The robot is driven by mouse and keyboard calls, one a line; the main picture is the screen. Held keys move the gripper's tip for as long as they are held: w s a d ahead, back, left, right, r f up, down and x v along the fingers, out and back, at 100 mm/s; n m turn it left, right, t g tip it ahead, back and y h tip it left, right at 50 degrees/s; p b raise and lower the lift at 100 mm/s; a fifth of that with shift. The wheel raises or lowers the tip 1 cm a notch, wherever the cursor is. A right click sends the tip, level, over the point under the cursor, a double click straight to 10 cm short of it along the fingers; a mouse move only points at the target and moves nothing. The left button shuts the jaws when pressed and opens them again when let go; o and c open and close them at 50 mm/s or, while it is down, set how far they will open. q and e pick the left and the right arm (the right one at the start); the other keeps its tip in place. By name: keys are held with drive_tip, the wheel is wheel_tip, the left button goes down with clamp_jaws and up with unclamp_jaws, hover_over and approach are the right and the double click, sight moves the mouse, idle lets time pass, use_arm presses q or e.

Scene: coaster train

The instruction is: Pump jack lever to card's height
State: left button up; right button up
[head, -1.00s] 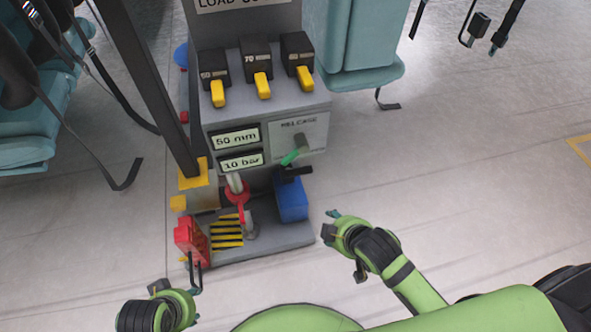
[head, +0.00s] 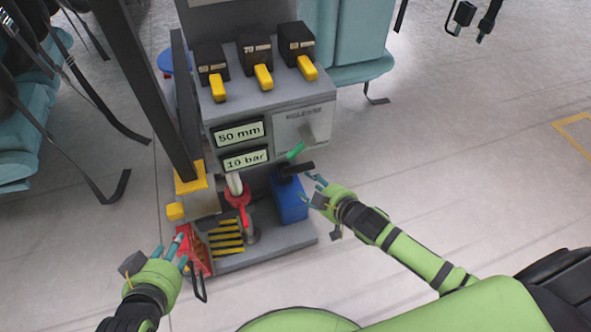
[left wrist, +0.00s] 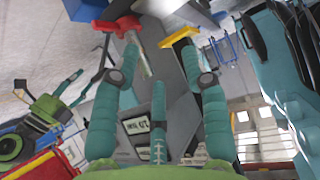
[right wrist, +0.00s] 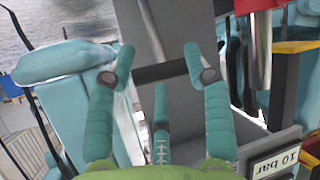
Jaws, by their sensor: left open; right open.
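A blue jack-like unit (head: 290,204) stands on the machine's base, with a black bar-shaped lever (head: 298,168) on top. My right gripper (head: 308,190) is open just right of the lever. In the right wrist view, the black bar (right wrist: 160,72) spans the space between the open fingertips; I cannot tell whether it touches them. My left gripper (head: 170,252) is open near the red box (head: 195,252) at the base's left. A display (head: 239,132) reads 50 mm and another (head: 245,159) reads 10 bar. I cannot make out a height card.
A dark post rises at left. Teal seats flank the machine; floor at right is clear.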

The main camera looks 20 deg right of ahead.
sight(297, 168)
drive_tip(key=shift+n+t+y, duration=0.5)
drive_tip(key=shift+n+y, duration=0.1)
drive_tip(key=shift+y, duration=0.1)
drive_tip(key=w, duration=0.1)
drive_tip(key=w+b, duration=0.1)
drive_tip(key=w, duration=0.1)
drive_tip(key=w+b, duration=0.1)
drive_tip(key=w, duration=0.1)
drive_tip(key=shift+w+a+f, duration=0.2)
drive_tip(key=shift+w+a, duration=0.05)
drive_tip(key=b+x, duration=0.1)
drive_tip(key=x, duration=0.2)
drive_tip(key=shift+w, duration=0.1)
use_arm(q)
drive_tip(key=w+d+r+m+t+h, duration=0.1)
drive_tip(key=d+r+t+h, duration=0.2)
drive_tip(key=r, duration=0.6)
drive_tip(key=w+d+r+m+t+h, duration=0.1)
drive_tip(key=d+r+t+h, duration=0.1)
drive_tip(key=r+t, duration=0.5)
drive_tip(key=shift+d+r+t+h, duration=0.3)
drive_tip(key=shift+d+r+h, duration=0.15)
drive_tip(key=shift+r, duration=1.2)
use_arm(e)
drive_tip(key=shift+w, duration=0.1)
